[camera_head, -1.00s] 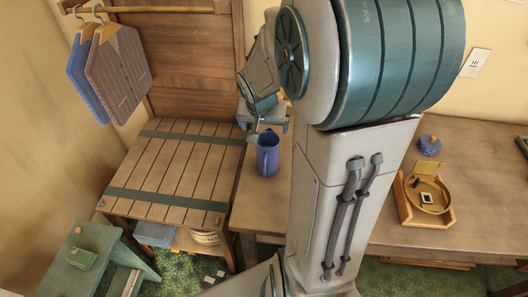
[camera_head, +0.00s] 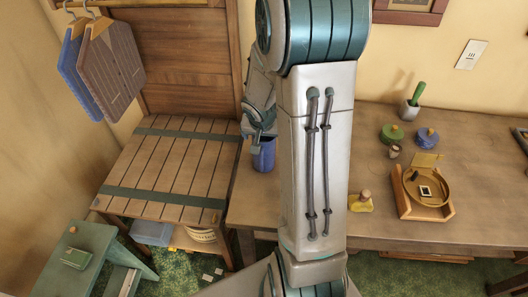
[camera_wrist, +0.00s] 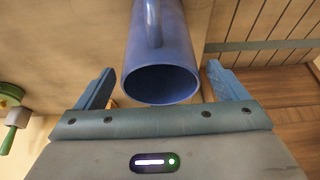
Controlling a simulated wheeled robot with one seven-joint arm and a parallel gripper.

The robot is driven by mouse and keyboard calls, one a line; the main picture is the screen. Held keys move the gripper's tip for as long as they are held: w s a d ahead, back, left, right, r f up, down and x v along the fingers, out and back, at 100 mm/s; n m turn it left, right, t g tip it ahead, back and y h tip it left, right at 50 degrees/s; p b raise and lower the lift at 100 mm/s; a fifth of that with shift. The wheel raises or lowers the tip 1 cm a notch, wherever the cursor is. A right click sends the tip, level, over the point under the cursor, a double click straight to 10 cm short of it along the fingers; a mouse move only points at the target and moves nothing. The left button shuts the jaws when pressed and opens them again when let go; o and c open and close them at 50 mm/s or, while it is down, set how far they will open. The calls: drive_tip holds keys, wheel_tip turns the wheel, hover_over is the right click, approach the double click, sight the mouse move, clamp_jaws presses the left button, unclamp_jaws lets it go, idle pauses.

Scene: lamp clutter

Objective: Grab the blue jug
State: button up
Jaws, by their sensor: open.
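The blue jug (camera_head: 264,155) stands upright on the left end of the wooden desk. My arm covers part of its top in the head view. In the wrist view the jug (camera_wrist: 160,60) is centred, with its open mouth facing the camera and its handle toward the top of the picture. My gripper (camera_wrist: 160,88) is open, with one blue finger on each side of the jug's mouth. A gap shows between each finger and the jug. I cannot tell how far down the fingers reach along its wall.
A slatted wooden bench (camera_head: 170,165) stands left of the desk (camera_head: 385,225). On the desk's right are a wooden tray (camera_head: 418,212) with a round brass object, green (camera_head: 392,133) and blue (camera_head: 427,137) round containers, and a yellow-based stamp (camera_head: 360,203). Clothes hang at upper left.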

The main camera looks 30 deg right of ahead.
drive_tip(key=c, duration=2)
drive_tip(key=shift+r, duration=0.15)
